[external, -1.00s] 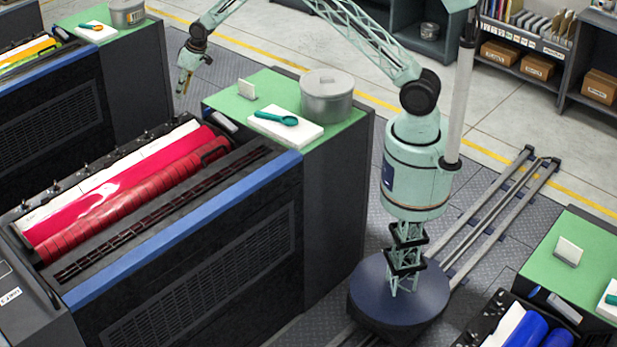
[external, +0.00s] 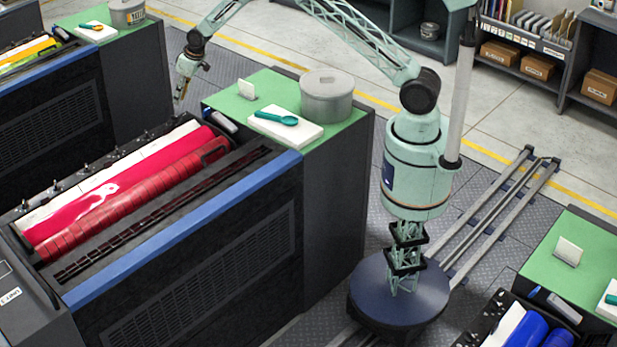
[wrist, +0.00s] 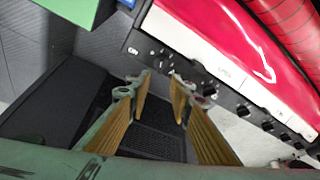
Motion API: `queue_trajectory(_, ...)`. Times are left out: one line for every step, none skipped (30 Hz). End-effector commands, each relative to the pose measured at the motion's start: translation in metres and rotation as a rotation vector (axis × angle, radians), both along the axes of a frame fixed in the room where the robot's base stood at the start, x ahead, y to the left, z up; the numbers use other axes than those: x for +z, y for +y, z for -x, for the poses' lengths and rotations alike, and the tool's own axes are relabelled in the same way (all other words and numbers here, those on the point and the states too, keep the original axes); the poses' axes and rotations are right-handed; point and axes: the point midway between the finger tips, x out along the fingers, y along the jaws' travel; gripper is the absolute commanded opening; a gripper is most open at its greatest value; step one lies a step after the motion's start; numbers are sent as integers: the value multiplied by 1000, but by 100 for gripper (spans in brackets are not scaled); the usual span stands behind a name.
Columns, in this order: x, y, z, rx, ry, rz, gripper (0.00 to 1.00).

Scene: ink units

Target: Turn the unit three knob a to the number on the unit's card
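The magenta-inked unit (external: 230,235) stands at centre left, with a row of black knobs along its far edge. In the wrist view, several knobs show on a black strip (wrist: 242,110) beside the white and magenta roller. One knob (wrist: 210,91) is just right of my fingertips. I cannot read the knob letters or settings. A small white card (external: 247,90) stands on the unit's green top, its number unreadable. My gripper (external: 179,97) points down behind the unit's far edge. In the wrist view, its orange-padded fingers (wrist: 160,78) are apart, with nothing between them.
A grey lidded tin (external: 327,97) and a white pad with a teal scoop (external: 290,119) stand on the green top (external: 222,100). Another unit (external: 60,110) with yellow ink is to the left. Dark floor plates lie between the two units.

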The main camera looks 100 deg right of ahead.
Motion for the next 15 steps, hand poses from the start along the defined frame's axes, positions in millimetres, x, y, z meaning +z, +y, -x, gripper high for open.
queue_trajectory(-5, -1, -1, 0, 1, -1, 20)
queue_trajectory(-8, -1, -2, 0, 2, -1, 20)
queue_trajectory(-11, -2, -3, 0, 2, -1, 20)
queue_trajectory(-14, -2, -4, 0, 3, -2, 20)
queue_trajectory(-16, -3, -5, 0, 3, -2, 20)
queue_trajectory(-19, -3, -6, 0, 3, -2, 20)
queue_trajectory(-22, -4, -7, 0, 2, -1, 20)
queue_trajectory(-24, -5, -8, 0, 2, -1, 20)
queue_trajectory(-28, -5, -9, 0, 2, -1, 20)
queue_trajectory(-30, -6, -10, 0, 2, -1, 20)
queue_trajectory(-32, -6, -11, 0, 2, -1, 20)
queue_trajectory(-35, -7, -12, 0, 1, -1, 20)
queue_trajectory(-38, -8, -13, 0, 1, -1, 20)
queue_trajectory(-40, -8, -14, 0, 1, -1, 20)
queue_trajectory(-44, -9, -15, 0, 2, -1, 20)
